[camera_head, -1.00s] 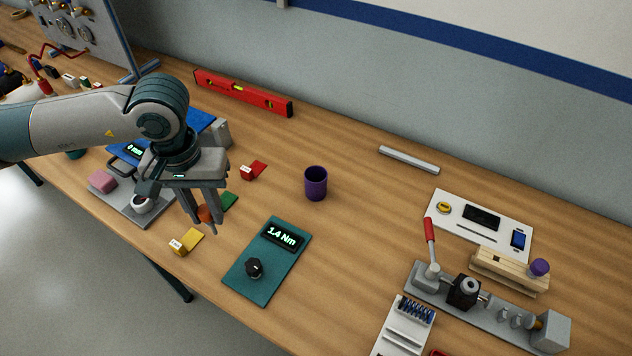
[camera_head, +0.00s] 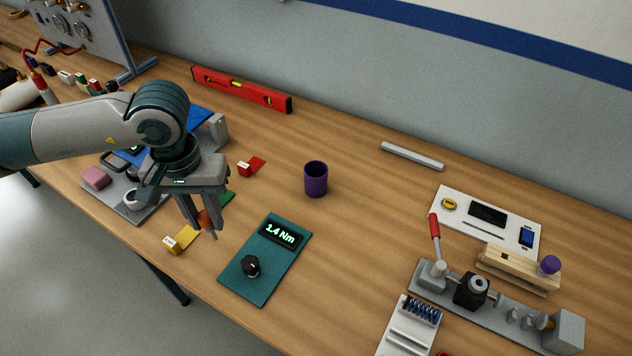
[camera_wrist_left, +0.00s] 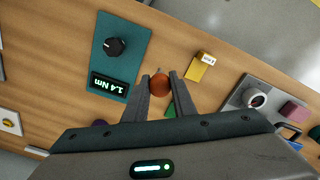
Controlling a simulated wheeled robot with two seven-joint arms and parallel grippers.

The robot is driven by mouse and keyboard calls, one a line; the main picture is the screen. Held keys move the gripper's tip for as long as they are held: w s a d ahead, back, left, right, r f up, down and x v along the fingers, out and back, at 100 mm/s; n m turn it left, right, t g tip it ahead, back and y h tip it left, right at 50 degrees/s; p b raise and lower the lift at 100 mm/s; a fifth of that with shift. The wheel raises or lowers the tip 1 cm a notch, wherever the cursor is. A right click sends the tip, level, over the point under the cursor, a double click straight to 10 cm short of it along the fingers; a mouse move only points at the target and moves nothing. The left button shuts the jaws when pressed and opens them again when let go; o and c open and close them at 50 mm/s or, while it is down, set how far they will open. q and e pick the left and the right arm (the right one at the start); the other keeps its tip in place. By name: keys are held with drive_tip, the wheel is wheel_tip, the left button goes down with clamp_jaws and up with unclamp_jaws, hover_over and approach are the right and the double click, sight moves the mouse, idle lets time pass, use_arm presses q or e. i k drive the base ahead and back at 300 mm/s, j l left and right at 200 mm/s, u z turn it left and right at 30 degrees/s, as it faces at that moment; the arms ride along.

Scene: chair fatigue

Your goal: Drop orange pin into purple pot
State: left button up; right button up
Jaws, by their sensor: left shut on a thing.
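My left gripper (camera_head: 203,222) is shut on the orange pin (camera_head: 205,217), holding it above the bench between the yellow and green pieces. In the left wrist view the pin's round orange head (camera_wrist_left: 159,83) shows between the two fingertips (camera_wrist_left: 160,82). The purple pot (camera_head: 316,180) stands upright on the bench, to the right of the gripper and apart from it. Its opening faces up. A small purple patch at the gripper body's edge in the left wrist view may be the pot, mostly hidden. My right gripper is not in view.
A teal torque plate (camera_head: 264,261) with a black knob lies right of the gripper. A yellow block (camera_head: 180,240) is near the front edge, a red block (camera_head: 250,167) behind. A red level (camera_head: 241,91) lies at the back. Bench around the pot is clear.

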sight(308, 183)
drive_tip(key=j+z, duration=0.15)
drive_tip(key=z, duration=0.2)
drive_tip(key=j+z, duration=0.2)
drive_tip(key=z, duration=0.2)
drive_tip(key=j+z, duration=0.2)
drive_tip(key=z, duration=0.15)
drive_tip(key=i, duration=0.05)
